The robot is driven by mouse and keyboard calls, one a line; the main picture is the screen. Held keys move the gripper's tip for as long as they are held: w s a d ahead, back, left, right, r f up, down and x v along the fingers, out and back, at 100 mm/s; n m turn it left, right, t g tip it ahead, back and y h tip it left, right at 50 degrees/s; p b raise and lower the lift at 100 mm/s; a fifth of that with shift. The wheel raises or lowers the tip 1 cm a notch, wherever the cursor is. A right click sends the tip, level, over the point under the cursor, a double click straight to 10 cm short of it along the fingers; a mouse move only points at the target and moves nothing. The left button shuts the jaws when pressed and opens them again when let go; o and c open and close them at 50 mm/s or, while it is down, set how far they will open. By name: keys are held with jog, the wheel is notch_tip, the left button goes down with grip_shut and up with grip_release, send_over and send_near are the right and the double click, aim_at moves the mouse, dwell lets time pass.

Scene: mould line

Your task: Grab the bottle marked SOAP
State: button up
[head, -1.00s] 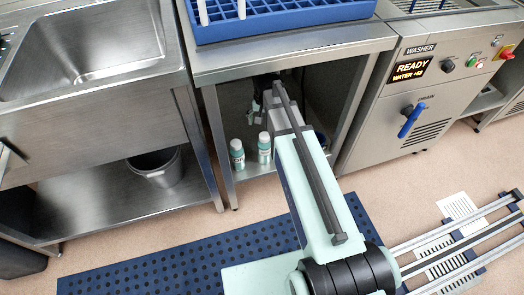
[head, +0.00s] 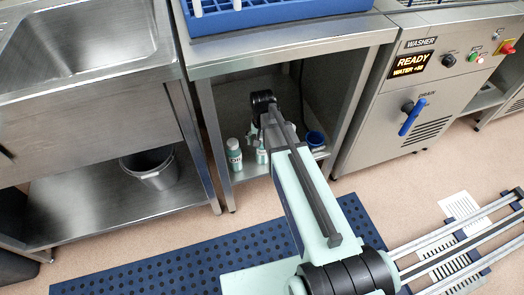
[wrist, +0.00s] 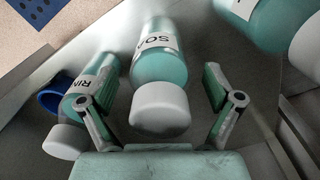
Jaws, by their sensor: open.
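My gripper (wrist: 160,92) is open, one finger on each side of the bottle's cap, with gaps on both sides. In the head view, two small teal bottles with white caps stand on the lower shelf, a left one (head: 234,154) and a right one (head: 262,155); I cannot tell there which is SOAP.
A bottle labelled "RIN" (wrist: 95,88) stands close left of SOAP, near a blue container (wrist: 57,98). Another teal bottle (wrist: 262,22) is at the upper right. In the head view, table legs (head: 213,150) and the tabletop (head: 290,50) enclose the shelf.

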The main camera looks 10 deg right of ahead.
jog(key=shift+f, duration=0.75)
jog(key=c, duration=1.5)
jog(key=shift+c, duration=0.2)
jog(key=shift+r, duration=0.1)
